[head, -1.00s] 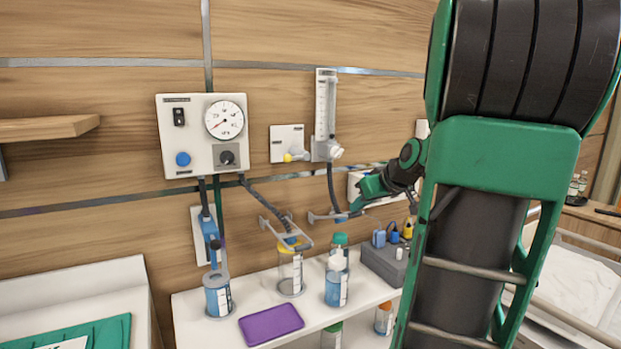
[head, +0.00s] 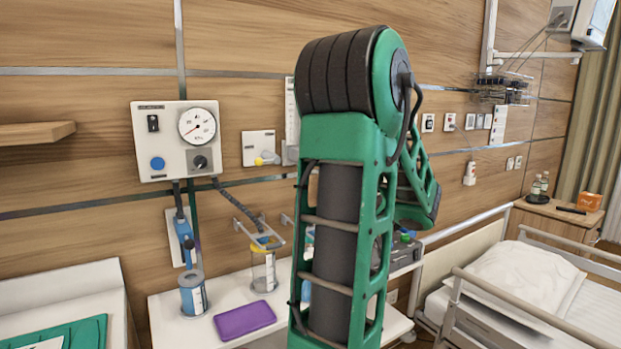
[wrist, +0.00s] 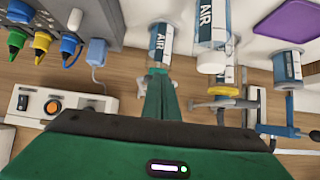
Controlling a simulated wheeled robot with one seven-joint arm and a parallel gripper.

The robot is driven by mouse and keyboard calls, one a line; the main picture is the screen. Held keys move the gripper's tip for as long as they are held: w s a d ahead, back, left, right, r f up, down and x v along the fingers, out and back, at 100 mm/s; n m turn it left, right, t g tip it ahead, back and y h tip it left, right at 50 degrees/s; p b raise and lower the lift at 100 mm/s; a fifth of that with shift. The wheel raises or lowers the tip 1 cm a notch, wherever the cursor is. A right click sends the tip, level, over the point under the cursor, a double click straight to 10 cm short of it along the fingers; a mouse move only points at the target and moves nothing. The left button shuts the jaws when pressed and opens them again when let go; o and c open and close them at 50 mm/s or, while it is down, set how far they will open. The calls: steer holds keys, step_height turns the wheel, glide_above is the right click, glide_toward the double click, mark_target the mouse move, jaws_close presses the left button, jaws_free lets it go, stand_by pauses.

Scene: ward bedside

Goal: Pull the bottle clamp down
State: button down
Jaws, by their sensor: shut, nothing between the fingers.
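In the wrist view, my gripper (wrist: 158,82) is shut and empty. Its green fingers overlap a pale grey bottle clamp (wrist: 140,91), which shows on both sides of them; I cannot tell whether they touch. An AIR-labelled bottle (wrist: 160,40) lies just beyond the fingertips. Another AIR bottle (wrist: 212,38) and a grey clamp (wrist: 212,101) are to the right. In the head view, a clamp (head: 264,240) on the wall stands above a yellow-banded bottle (head: 263,272). There my arm hides my gripper and most of the clamp farther right.
A white shelf (head: 210,335) carries a purple tray (head: 245,320) and a blue-banded bottle (head: 193,294) at left. A gauge panel (head: 176,140) is on the wall above. In the wrist view, a grey box with coloured plugs (wrist: 85,20) is close on the left. A bed (head: 530,280) stands at right.

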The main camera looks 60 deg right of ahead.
steer(key=shift+s+f, duration=0.1)
steer(key=shift+f, duration=0.1)
stand_by(0.3)
steer(key=shift+r, duration=0.1)
steer(key=f+v, duration=0.1)
steer(key=v, duration=1.2)
steer(key=shift+s+a, duration=0.25)
steer(key=shift+s, duration=0.1)
steer(key=shift+f, duration=0.1)
